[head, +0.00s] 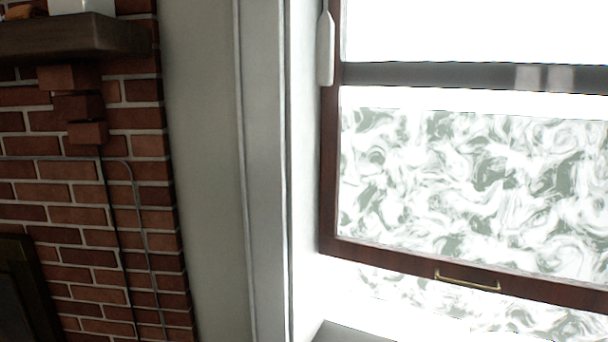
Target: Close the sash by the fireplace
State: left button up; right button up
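The sash (329,180) is a dark reddish-brown wooden frame with glass, at the right of the head view. A thin brass handle (467,283) sits on its bottom rail. Below that rail there is an open gap above the sill (365,333), and bright patterned white and grey-green outdoors shows through it. The sash's right side is out of the picture. The brick fireplace (75,215) stands at the left. Neither of my grippers shows in this view.
A dark wooden mantel (75,38) juts from the bricks at upper left. A grey crossbar (440,76) spans the window higher up. A white paddle-shaped piece (325,48) hangs by the sash's left side. A pale wall (205,170) and white trim (264,170) separate fireplace and window.

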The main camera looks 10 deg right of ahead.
aim_at(590, 298)
jog(key=z, duration=1.3)
